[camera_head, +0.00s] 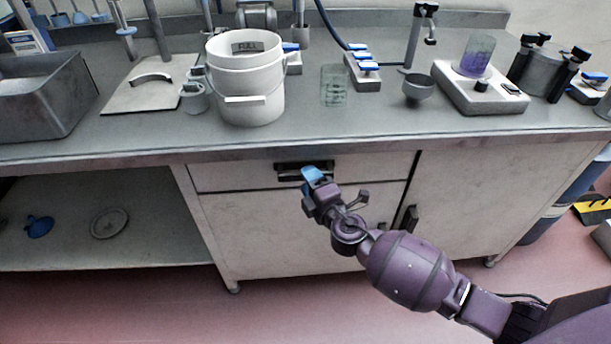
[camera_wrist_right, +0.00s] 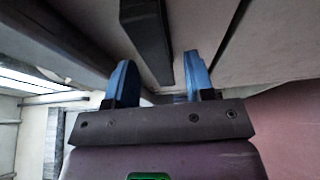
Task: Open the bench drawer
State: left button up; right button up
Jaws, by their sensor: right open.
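The bench drawer (camera_head: 233,178) is a pale, worn front under the worktop and looks flush with the cabinet. Its dark handle (camera_head: 290,167) runs along the upper part of the front; my gripper covers part of it. My right gripper (camera_head: 312,176) has blue fingers and is at the handle. In the right wrist view my right gripper (camera_wrist_right: 160,72) is open, with its two fingers apart and the dark handle bar (camera_wrist_right: 147,35) seen between and beyond them. Contact cannot be told. My left gripper is not in view.
The worktop (camera_head: 150,137) overhangs the drawer. Below is a cabinet door with a dark handle (camera_head: 410,218). An open shelf (camera_head: 70,255) lies at left. A white bucket (camera_head: 262,100), a grey sink (camera_head: 45,98) and a stirrer plate (camera_head: 455,96) stand on top. The floor (camera_head: 270,315) in front looks clear.

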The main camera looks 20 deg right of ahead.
jog(key=shift+w+a, duration=0.15)
jog(key=shift+w, duration=0.9)
jog(key=shift+c, duration=0.3)
grip_shut()
